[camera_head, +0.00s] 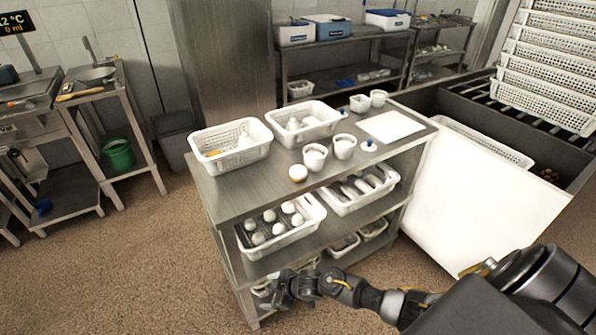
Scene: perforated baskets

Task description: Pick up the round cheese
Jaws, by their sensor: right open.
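A small round cream-coloured piece (298,173), which looks like the round cheese, sits on the front edge area of the steel cart's top (240,192). Several round white pieces (279,228) lie in a white perforated basket (318,212) on the shelf below; I cannot tell whether they are cheeses too. My right gripper (272,293) is open at the cart's lower front, below that basket and well below the cream piece. Its fingers are small and partly lost against the lower shelf's contents. My left gripper is out of view.
On the cart top stand two white perforated baskets (202,147), white cups (315,156) and a white board (391,126). Another basket (350,207) with elongated pieces shares the middle shelf. A white panel (470,205) and stacked crates (545,85) stand right. Floor at front left is clear.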

